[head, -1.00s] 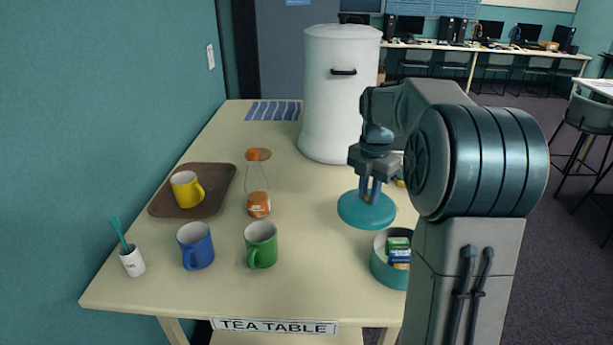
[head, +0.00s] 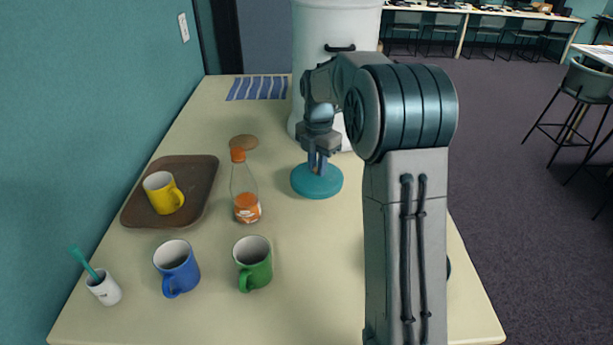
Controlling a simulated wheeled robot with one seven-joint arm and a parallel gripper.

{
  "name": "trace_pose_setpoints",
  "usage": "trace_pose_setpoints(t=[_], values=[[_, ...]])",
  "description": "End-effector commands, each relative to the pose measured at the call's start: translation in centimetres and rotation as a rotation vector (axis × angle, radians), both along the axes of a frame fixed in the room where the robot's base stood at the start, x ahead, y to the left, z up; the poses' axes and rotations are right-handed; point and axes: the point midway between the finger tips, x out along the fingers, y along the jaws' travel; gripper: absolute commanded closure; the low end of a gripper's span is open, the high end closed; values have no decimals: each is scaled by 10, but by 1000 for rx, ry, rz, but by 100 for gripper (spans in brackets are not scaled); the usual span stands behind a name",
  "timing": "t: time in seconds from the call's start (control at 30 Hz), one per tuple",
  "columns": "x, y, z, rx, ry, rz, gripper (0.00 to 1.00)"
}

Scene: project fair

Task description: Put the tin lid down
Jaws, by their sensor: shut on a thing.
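The tin lid (head: 317,183) is a round teal disc with a knob at its centre. My gripper (head: 318,168) points down and is shut on the knob. The lid is over the middle of the tea table (head: 200,325), to the right of the bottle and in front of the white urn. I cannot tell whether it touches the table top. The tin (head: 448,268) is almost wholly hidden behind my arm; only a teal sliver of its right side shows.
The urn (head: 305,50) stands behind.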

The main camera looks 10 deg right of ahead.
Motion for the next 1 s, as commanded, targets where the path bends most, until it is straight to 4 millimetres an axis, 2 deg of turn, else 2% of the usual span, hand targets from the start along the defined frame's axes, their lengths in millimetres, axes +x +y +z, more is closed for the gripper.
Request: trace_pose_setpoints(t=[0.1, 0.2, 0.27, 0.53, 0.97, 1.0], values=[[12, 16, -11, 0, 0, 2, 100], [16, 22, -16, -1, -1, -1, 100], [17, 24, -19, -1, -1, -1, 100], [17, 24, -54, -1, 0, -1, 100], [17, 23, -62, 0, -1, -1, 100], [17, 24, -61, 0, -1, -1, 70]])
